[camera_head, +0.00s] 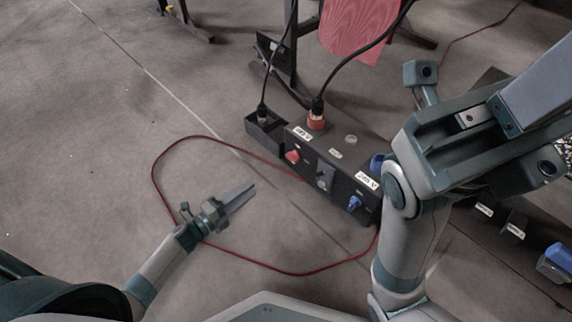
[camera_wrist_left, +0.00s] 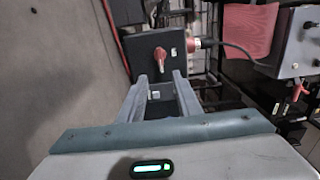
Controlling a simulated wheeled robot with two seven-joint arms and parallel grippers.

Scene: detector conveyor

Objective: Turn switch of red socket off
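A dark power box (camera_head: 330,170) lies on the floor in the middle of the head view. Its red rotary switch (camera_head: 292,156) faces my left arm; the red socket (camera_head: 316,120), with a black cable plugged in, is on top. In the left wrist view the red switch (camera_wrist_left: 160,57) is ahead of the fingers, its handle roughly upright in the picture, and the red socket (camera_wrist_left: 193,45) is to its right. My left gripper (camera_head: 251,187) is empty, apart from the box; in the wrist view its fingers (camera_wrist_left: 160,76) stand apart.
A grey switch (camera_head: 324,179) and a blue switch (camera_head: 354,203) sit on the same face. A red cable (camera_head: 160,190) loops on the floor around my left gripper. A red cloth (camera_head: 358,28) hangs behind. My right arm covers the box's right end.

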